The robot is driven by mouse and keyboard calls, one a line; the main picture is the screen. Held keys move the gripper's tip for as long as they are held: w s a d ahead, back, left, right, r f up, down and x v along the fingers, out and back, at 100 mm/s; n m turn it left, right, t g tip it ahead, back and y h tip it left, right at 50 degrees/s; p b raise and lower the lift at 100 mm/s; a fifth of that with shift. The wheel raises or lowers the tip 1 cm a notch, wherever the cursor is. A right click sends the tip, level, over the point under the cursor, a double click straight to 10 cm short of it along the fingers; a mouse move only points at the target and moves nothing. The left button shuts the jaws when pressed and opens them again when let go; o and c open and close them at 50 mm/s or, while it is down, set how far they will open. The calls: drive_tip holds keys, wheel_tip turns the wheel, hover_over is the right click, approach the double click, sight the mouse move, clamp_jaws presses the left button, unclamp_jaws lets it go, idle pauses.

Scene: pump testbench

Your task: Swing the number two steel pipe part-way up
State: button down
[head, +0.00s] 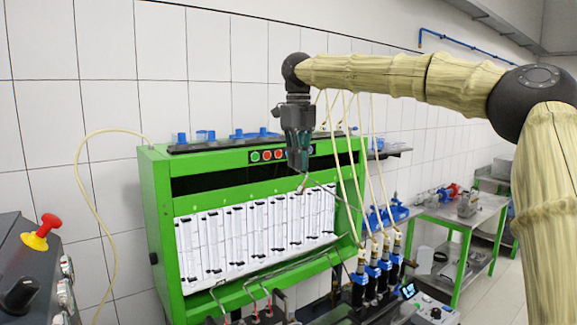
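Several thin bent steel pipes show low in front of the green test bench (158,215). One pipe (338,197) stands raised, its bent end just under my gripper and its length sloping down right toward the injectors. Other pipes, such as a long one (292,265) and a short one (265,292), sit lower along the bench front. No number shows on any pipe. My gripper (300,168) points down in front of the bench's upper panel. Its fingers look close together at the raised pipe's end; whether they hold it is too small to tell.
Injectors with blue collars (373,270) and pale hoses stand right of the bench. A panel of measuring tubes (255,235) is behind my gripper. A control box with a red emergency knob (42,232) is at left. A green side table (460,222) stands at right.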

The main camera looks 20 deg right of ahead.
drive_tip(key=shift+d+f, duration=0.45)
drive_tip(key=shift+f, duration=0.15)
drive_tip(key=c, duration=1.6)
unclamp_jaws()
drive_tip(key=shift+d, duration=0.15)
drive_tip(key=shift+w+d, duration=0.1)
drive_tip(key=shift+d, duration=0.05)
drive_tip(key=shift+r, duration=0.2)
drive_tip(key=r, duration=1.2)
drive_tip(key=shift+a+r, duration=0.1)
drive_tip(key=shift+a, duration=0.1)
